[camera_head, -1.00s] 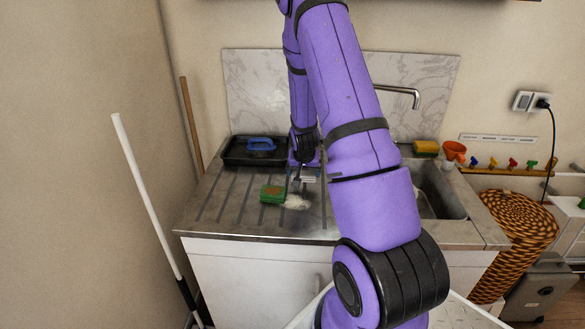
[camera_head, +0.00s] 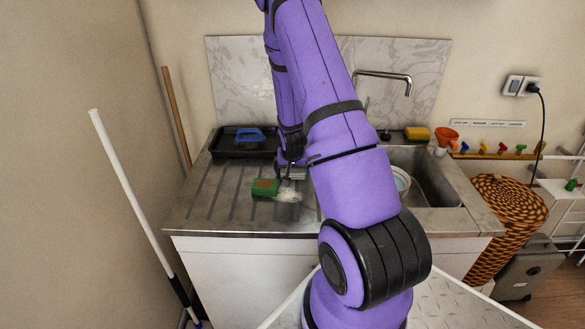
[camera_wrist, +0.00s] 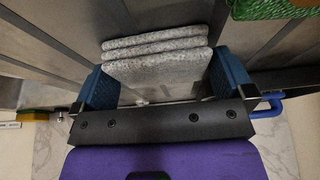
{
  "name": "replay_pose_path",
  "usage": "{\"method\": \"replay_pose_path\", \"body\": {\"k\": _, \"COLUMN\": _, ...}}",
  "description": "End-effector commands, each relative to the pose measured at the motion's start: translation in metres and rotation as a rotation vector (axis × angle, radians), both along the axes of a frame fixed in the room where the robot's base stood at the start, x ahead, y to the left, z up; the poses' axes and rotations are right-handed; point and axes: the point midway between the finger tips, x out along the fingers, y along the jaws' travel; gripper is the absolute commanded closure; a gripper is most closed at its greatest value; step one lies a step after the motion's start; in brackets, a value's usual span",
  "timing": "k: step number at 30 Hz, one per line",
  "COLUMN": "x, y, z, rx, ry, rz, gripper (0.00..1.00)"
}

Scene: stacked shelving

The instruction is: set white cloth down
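The white cloth (camera_wrist: 155,50) is a folded, speckled grey-white stack in the wrist view. It lies between the blue fingertips of my gripper (camera_wrist: 162,75) and fills the gap from one to the other, and both fingers appear to touch its sides. In the head view the cloth (camera_head: 289,195) shows as a small pale patch at the level of the ribbed metal counter (camera_head: 225,212), just in front of my gripper (camera_head: 293,174). I cannot tell whether its underside rests on the metal. Part of the gripper is hidden by my arm.
A green sponge or pad (camera_head: 264,187) lies close to the left of the cloth. A black tray (camera_head: 226,148) with a blue-handled brush (camera_head: 250,135) stands at the back left. The sink basin (camera_head: 435,180) is on the right. The counter's left part is free.

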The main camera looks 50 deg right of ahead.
Motion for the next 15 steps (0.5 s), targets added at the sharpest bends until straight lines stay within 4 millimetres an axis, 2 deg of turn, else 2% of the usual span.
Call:
{"method": "replay_pose_path", "body": {"k": 8, "x": 0.0, "y": 0.0, "z": 0.004, "rx": -0.001, "ry": -0.001, "rz": 0.0, "gripper": 0.0}}
{"method": "replay_pose_path", "body": {"k": 15, "x": -0.007, "y": 0.008, "z": 0.031, "rx": -0.001, "ry": -0.002, "rz": 0.0, "gripper": 0.0}}
